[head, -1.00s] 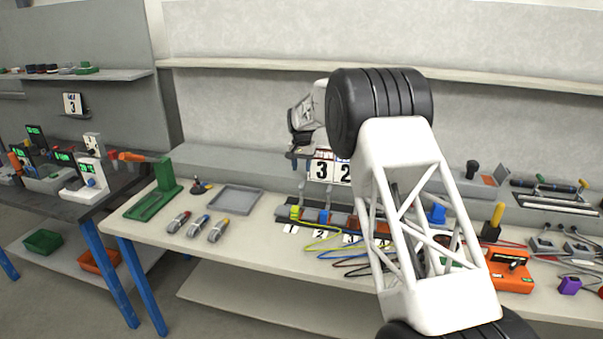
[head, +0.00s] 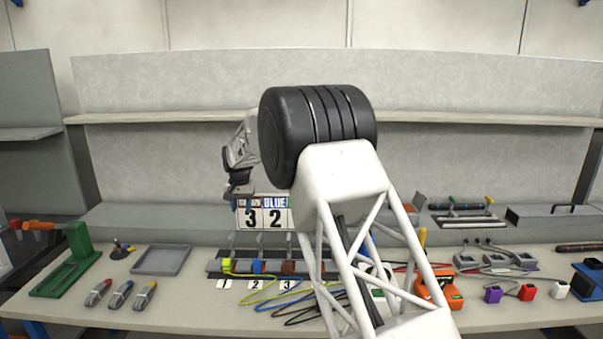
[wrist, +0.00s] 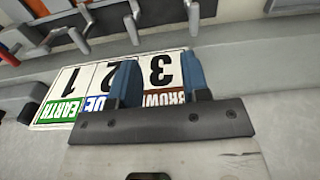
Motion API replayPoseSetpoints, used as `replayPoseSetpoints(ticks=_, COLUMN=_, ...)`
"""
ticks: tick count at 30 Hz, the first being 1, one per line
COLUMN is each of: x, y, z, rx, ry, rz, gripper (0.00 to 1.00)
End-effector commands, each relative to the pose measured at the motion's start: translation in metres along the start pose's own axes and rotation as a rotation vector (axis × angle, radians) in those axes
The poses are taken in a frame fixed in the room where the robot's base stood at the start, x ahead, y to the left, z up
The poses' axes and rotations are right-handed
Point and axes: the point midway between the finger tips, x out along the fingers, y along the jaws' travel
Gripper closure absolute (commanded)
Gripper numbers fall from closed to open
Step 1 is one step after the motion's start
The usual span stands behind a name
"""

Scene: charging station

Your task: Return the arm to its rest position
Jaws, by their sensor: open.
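My gripper (head: 238,190) hangs in the air at the end of my raised white arm, in front of the back wall and just left of the numbered sign card (head: 250,216). In the wrist view its two blue fingers (wrist: 160,82) stand apart, with nothing between them. Behind the fingers, the sign card (wrist: 75,95) shows upside down with the numbers 1, 2 and 3. My arm hides part of the bench in the head view.
The long bench carries a grey tray (head: 160,260), a green stand (head: 70,262), several grey-bodied tools (head: 120,294), a terminal strip with coloured wires (head: 258,267) and an orange box (head: 440,288). A shelf (head: 480,117) runs along the wall. The air around the gripper looks clear.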

Motion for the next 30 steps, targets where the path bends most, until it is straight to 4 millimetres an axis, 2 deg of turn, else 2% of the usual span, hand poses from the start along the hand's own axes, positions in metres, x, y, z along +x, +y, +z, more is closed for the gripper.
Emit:
replayPoseSetpoints(ticks=3, x=-0.025, y=0.026, z=0.017, rx=0.003, ry=0.009, rz=-0.003, gripper=0.57)
replayPoseSetpoints(ticks=15, x=-0.09, y=0.106, z=0.08, rx=0.008, ry=0.038, rz=-0.009, gripper=0.57)
replayPoseSetpoints(ticks=30, x=-0.148, y=0.197, z=0.179, rx=0.013, ry=0.073, rz=-0.013, gripper=0.57)
